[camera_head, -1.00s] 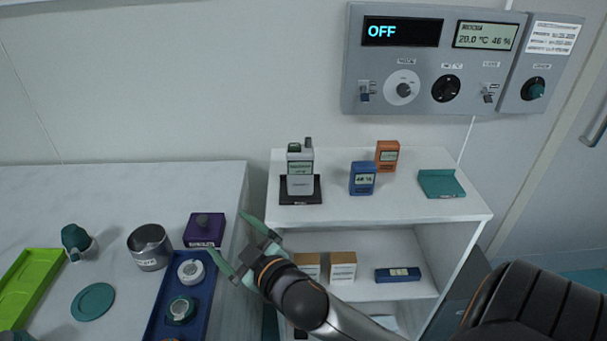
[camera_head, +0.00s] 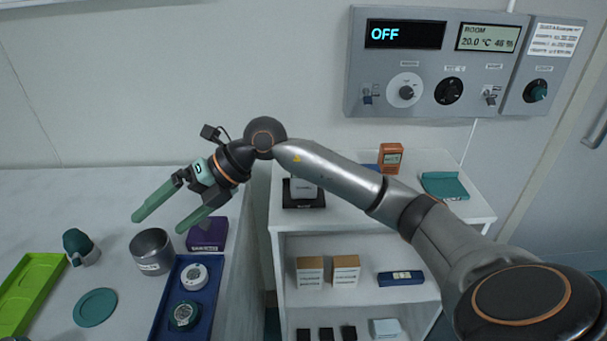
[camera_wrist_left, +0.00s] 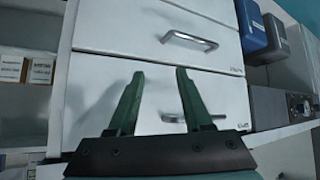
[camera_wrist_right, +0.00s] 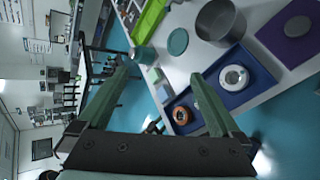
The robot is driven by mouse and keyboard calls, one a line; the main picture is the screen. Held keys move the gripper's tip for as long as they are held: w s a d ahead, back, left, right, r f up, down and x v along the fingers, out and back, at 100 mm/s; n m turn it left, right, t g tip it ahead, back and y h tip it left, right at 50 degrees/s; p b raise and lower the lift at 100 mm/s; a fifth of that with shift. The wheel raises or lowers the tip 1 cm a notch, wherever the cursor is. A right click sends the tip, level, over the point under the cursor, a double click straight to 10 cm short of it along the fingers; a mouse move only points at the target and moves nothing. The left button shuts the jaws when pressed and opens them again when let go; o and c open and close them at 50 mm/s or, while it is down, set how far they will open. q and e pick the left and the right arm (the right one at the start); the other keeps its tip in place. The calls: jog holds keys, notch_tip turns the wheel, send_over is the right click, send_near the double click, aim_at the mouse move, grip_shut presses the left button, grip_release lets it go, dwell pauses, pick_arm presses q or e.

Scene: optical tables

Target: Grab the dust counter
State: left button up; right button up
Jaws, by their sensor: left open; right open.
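A pale grey instrument (camera_head: 305,188), which looks like the dust counter, stands in a black base (camera_head: 303,203) on top of the white shelf unit (camera_head: 345,220). My right arm crosses in front of it and hides its upper part in the head view. My right gripper (camera_head: 158,224) is open and empty, left of the instrument and above the left table; it also shows in the right wrist view (camera_wrist_right: 162,70). My left gripper (camera_wrist_left: 160,73) is open and empty in front of white drawers (camera_wrist_left: 160,45). It is outside the head view.
An orange meter (camera_head: 391,158) and a teal tray (camera_head: 444,186) stand on the shelf top; a blue meter is mostly hidden. A control panel (camera_head: 425,90) hangs behind.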

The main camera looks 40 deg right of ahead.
jog(key=w+d+m+h, duration=0.2)
jog(key=d+h, duration=0.4)
jog(key=d, duration=0.6)
notch_tip(320, 180, up, 6)
jog(key=m+g+h, duration=0.1)
jog(key=m+h, duration=0.4)
jog(key=h, duration=0.2)
send_over(300, 188)
jog(key=s+a, duration=0.2)
jog(key=d+p+x, duration=0.1)
jog(key=x, duration=1.1)
jog(key=shift+s+d+f, duration=0.2)
jog(key=shift+s+d, duration=0.05)
jog(key=shift+s, duration=0.05)
jog(key=shift+c, duration=0.2)
jog(key=shift+r, duration=0.1)
grip_shut()
